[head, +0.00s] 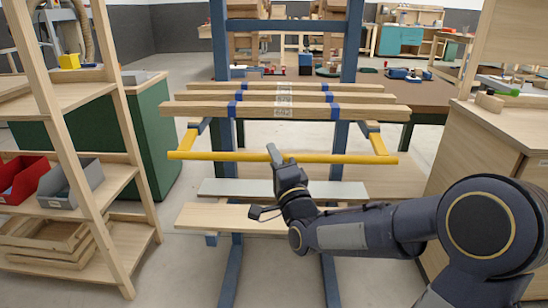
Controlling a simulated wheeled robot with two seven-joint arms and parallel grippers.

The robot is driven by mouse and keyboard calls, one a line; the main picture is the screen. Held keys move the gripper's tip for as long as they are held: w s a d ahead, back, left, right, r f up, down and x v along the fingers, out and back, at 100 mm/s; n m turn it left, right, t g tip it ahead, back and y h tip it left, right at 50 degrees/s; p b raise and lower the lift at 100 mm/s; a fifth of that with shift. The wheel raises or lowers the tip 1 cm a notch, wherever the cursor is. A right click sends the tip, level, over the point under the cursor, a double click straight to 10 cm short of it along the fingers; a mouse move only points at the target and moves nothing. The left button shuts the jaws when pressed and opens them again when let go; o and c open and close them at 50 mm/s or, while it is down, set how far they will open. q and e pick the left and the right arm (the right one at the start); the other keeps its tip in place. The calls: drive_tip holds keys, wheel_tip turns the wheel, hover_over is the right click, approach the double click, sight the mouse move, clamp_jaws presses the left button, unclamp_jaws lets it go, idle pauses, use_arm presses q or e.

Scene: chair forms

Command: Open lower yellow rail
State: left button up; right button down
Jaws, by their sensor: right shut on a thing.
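The lower yellow rail (345,158) is a long bar running left to right across the front of the blue-framed stand in the head view. Short yellow side arms join it to the stand below the wooden slats. My right gripper (274,155) is at the middle of the rail, reaching up from below, and is shut on it. The fingers hide a small part of the bar. My left gripper is not in view.
Wooden slats (275,111) with blue bands lie just above the rail. A grey board (240,188) and wooden planks (228,217) lie below it. Wooden shelving (125,130) stands on the left, and a wooden cabinet (480,160) on the right.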

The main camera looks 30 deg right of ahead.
wheel_tip(320, 180, up, 2)
drive_tip(key=shift+m+g+p, duration=0.4)
drive_tip(key=shift+g+p, duration=0.2)
drive_tip(key=shift+p, duration=0.5)
drive_tip(key=shift+r+g+p, duration=0.15)
drive_tip(key=shift+g+p, duration=0.25)
drive_tip(key=shift+m, duration=0.3)
drive_tip(key=c, duration=1.3)
unclamp_jaws()
drive_tip(key=shift+s, duration=0.1)
drive_tip(key=v, duration=0.7)
drive_tip(key=shift+s, duration=0.35)
